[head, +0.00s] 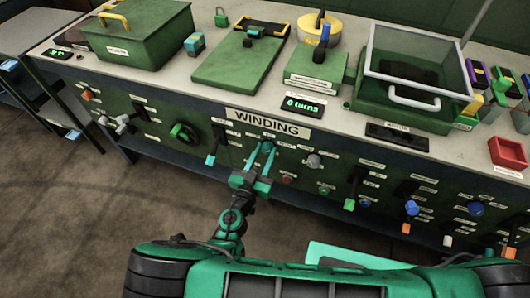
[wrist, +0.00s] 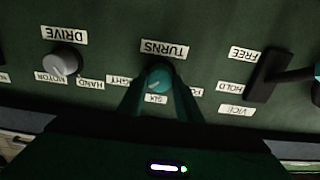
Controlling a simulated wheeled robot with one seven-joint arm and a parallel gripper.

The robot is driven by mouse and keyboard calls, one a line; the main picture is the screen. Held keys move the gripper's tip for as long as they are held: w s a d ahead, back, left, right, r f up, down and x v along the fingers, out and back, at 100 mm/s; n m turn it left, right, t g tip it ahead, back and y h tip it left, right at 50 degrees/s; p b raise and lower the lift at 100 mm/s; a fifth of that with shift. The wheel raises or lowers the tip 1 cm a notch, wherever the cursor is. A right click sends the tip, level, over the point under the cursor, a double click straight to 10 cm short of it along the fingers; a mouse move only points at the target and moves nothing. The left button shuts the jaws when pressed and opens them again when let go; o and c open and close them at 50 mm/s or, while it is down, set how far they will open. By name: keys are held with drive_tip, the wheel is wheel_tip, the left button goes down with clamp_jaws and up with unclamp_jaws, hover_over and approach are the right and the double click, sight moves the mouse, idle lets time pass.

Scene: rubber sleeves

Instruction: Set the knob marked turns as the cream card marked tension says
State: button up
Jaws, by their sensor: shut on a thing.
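The turns knob (wrist: 159,77) is a round teal knob under an upside-down TURNS label (wrist: 164,49) in the wrist view. My gripper (wrist: 160,84) is shut on it, one finger at each side; in the head view my gripper (head: 262,152) reaches the panel below the WINDING sign. A pale mark on the knob faces down and slightly left, near the SIX label (wrist: 156,98). A label ending in IGHT (wrist: 124,81) and one starting FO (wrist: 196,92) are partly covered by the fingers. I cannot make out a cream card marked tension.
A grey DRIVE knob (wrist: 63,63) is left of the turns knob in the wrist view, and a black FREE/HOLD/VICE lever (wrist: 266,78) is right. On the bench, a display (head: 304,106) reads "0 turns". Other knobs and levers line the panel; the floor at left is clear.

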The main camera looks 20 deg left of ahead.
drive_tip(key=shift+n, duration=0.3)
drive_tip(key=n, duration=0.4)
drive_tip(key=shift+a+n, duration=0.1)
drive_tip(key=shift+n, duration=0.3)
drive_tip(key=n, duration=0.5)
drive_tip(key=shift+a, duration=0.15)
drive_tip(key=n, duration=0.5)
drive_tip(key=shift+f+n, duration=0.15)
drive_tip(key=shift+n, duration=0.25)
drive_tip(key=n, duration=0.5)
drive_tip(key=shift+f+n, duration=0.15)
drive_tip(key=shift+n, duration=0.15)
drive_tip(key=o, duration=1)
